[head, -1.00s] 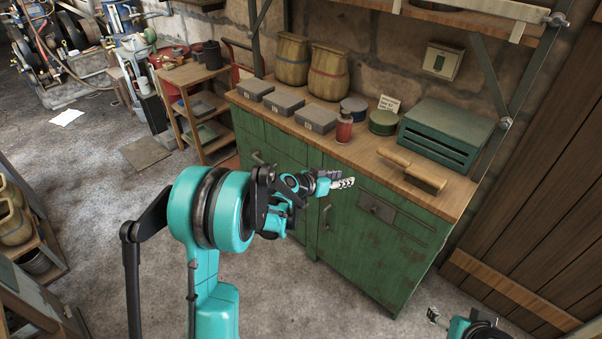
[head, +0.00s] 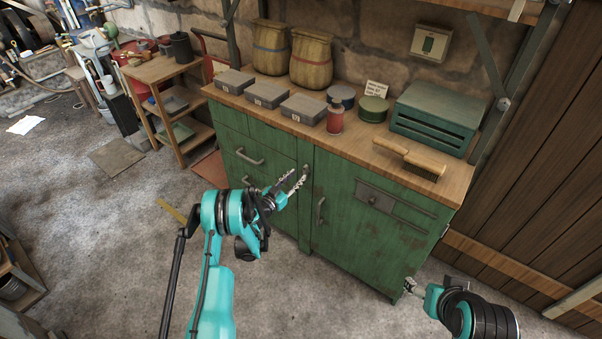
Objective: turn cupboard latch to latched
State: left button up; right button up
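The green cupboard (head: 345,240) stands under the wooden worktop. A metal plate with a small round knob (head: 372,199) is on its right-hand door, and seems to be the latch; its exact setting is too small to tell. My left gripper (head: 291,181) is open and empty, its two fingers apart in front of the cupboard's left part, left of the plate. Its fingertips are near a dark fitting by the post between drawers and door; I cannot tell whether they touch it. My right gripper (head: 410,288) is low at the right, in front of the door's lower corner; its fingers are too small to read.
A curved door handle (head: 320,211) is left of the plate, and drawer handles (head: 249,157) are farther left. On the worktop (head: 350,147) are grey boxes, tins, a red jar (head: 335,118), a brush (head: 410,158) and a green case (head: 437,115).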

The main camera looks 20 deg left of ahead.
aim_at(304, 169)
pick_arm(q)
jog(key=shift+b+x, duration=0.55)
jog(key=shift+x, duration=1.75)
grip_shut()
jog(key=shift+w+a+f+n, duration=0.15)
jog(key=shift+a+f+n, duration=0.3)
jog(key=shift+n, duration=2.55)
jog(key=shift+w+a+f+n, duration=0.15)
jog(key=shift+a+f+n, duration=0.3)
jog(key=shift+n, duration=2.55)
jog(key=shift+w+a+f+n, duration=0.15)
jog(key=shift+a+f+n, duration=0.3)
jog(key=shift+n, duration=2.55)
